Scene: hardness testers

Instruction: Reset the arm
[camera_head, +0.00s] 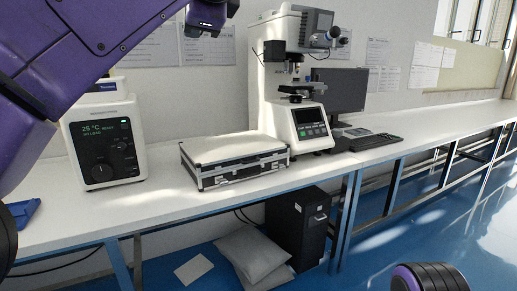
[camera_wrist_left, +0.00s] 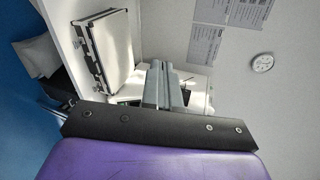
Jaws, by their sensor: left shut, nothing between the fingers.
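My left arm (camera_head: 75,55) is a purple link that crosses the upper left of the head view, with a black end part at the top edge. The fingers of my left gripper do not show clearly there. In the left wrist view, my left gripper (camera_wrist_left: 164,86) has its two grey fingers together, with nothing held between them. They stand in front of a white device, which they partly hide. My right gripper is not in view; a purple and black part at the bottom right of the head view looks like part of my right arm.
A white tester (camera_head: 104,145) with a dial, a silver-edged case (camera_head: 232,160), a hardness tester (camera_head: 295,95) and a monitor (camera_head: 342,90) with a keyboard (camera_head: 375,142) stand on the long white bench (camera_head: 60,222). A black computer (camera_head: 298,228) stands below. The case also shows in the left wrist view (camera_wrist_left: 112,45).

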